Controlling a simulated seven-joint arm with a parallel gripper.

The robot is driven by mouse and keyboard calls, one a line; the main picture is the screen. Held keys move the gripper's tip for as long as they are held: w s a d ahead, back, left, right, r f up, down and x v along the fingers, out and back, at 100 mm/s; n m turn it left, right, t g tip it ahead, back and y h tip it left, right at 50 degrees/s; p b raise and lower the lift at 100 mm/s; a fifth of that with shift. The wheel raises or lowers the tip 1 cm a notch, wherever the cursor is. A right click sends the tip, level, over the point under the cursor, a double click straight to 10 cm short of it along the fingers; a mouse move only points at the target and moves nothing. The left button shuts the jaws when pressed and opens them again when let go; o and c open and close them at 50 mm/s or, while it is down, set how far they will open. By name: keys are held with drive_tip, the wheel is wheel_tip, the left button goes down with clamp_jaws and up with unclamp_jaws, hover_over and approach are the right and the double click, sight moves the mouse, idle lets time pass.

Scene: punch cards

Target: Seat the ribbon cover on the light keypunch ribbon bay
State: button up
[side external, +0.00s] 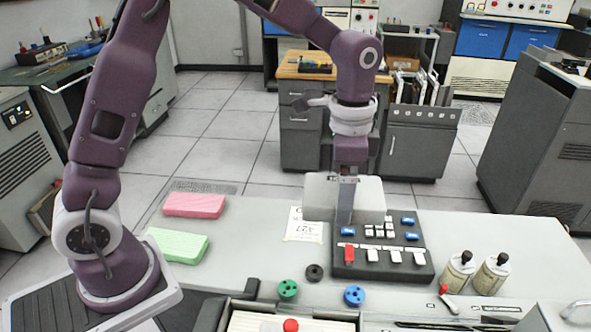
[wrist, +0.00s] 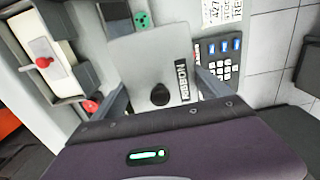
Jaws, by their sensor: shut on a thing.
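The ribbon cover (wrist: 140,62) is a light grey box with a black knob and a RIBBON label, between my fingers in the wrist view. In the side view the pale box (side external: 320,200) at my fingers looks like this cover. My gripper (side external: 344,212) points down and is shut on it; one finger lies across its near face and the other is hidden. A dark key panel (side external: 380,262) with white, blue and red keys stands just in front of the cover; its keys show in the wrist view (wrist: 220,62). The ribbon bay is not clearly visible, and I cannot tell whether the cover touches anything below.
Green (side external: 288,289), black (side external: 314,273) and blue (side external: 354,295) spools lie in front. Two bottles (side external: 459,272) stand at the right. Pink (side external: 194,205) and green (side external: 178,246) blocks lie left. A printed sheet (side external: 304,228) lies beside the key panel. A tray is at the front edge.

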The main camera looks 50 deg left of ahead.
drive_tip(key=s+d, duration=0.4)
drive_tip(key=d, duration=0.9)
drive_tip(key=s+d, duration=0.4)
drive_tip(key=d, duration=0.8)
drive_tip(key=shift+s+f, duration=0.1)
drive_tip(key=shift+f, duration=4.4)
drive_tip(key=shift+f, duration=0.35)
drive_tip(key=shift+f, duration=0.4)
drive_tip(key=shift+f, duration=0.95)
drive_tip(key=o, duration=1.3)
